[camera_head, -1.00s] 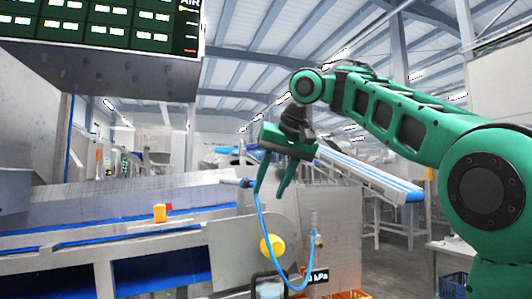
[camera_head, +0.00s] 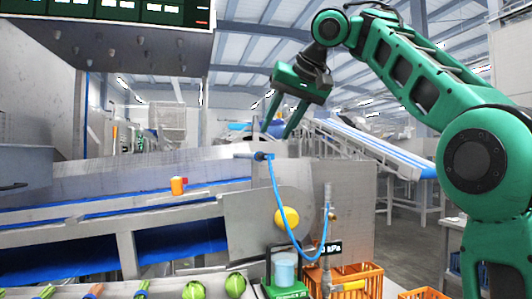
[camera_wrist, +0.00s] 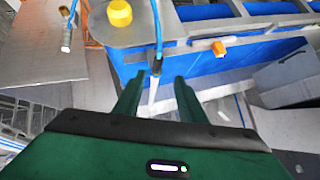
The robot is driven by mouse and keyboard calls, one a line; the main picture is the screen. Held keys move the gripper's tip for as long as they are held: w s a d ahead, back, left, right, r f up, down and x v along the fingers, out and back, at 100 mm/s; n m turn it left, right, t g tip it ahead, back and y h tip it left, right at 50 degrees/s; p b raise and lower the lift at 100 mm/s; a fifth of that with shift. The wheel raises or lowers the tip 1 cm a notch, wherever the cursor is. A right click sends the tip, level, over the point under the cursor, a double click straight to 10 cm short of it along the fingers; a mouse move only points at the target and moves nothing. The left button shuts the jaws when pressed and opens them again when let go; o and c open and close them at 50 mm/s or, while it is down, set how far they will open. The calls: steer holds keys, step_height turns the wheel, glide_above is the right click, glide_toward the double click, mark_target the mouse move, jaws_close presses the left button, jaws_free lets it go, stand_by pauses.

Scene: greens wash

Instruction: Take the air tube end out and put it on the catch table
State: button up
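The blue air tube (camera_head: 276,195) hangs in a loop from a valve post at the right of the machine. Its dark end piece (camera_head: 258,156) lies level at the top, by the edge of the metal chute. The wrist view shows the tube end (camera_wrist: 157,64) with a pale tip, beyond and between my fingertips. My green gripper (camera_head: 276,132) is open and empty, a little above the tube end and apart from it. Both fingers also show in the wrist view (camera_wrist: 158,90). I cannot tell which surface is the catch table; a pale table (camera_head: 453,226) stands partly hidden behind my arm.
A yellow knob (camera_head: 287,218) sits on the machine's side plate, near the tube. An orange block (camera_head: 178,185) is on the chute rail. A green device with a clear cup (camera_head: 285,270) and orange crates (camera_head: 352,279) stand below. A display board (camera_head: 110,12) hangs upper left.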

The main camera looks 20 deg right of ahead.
mark_target(264, 157)
steer(key=shift+w+f, duration=0.3)
steer(key=shift+w+f, duration=0.1)
steer(key=shift+d+x, duration=0.1)
steer(key=shift+x, duration=1.85)
steer(key=shift+d+x, duration=0.15)
steer(key=shift+x, duration=1.8)
steer(key=shift+w, duration=0.15)
steer(key=shift+c, duration=0.2)
jaws_close()
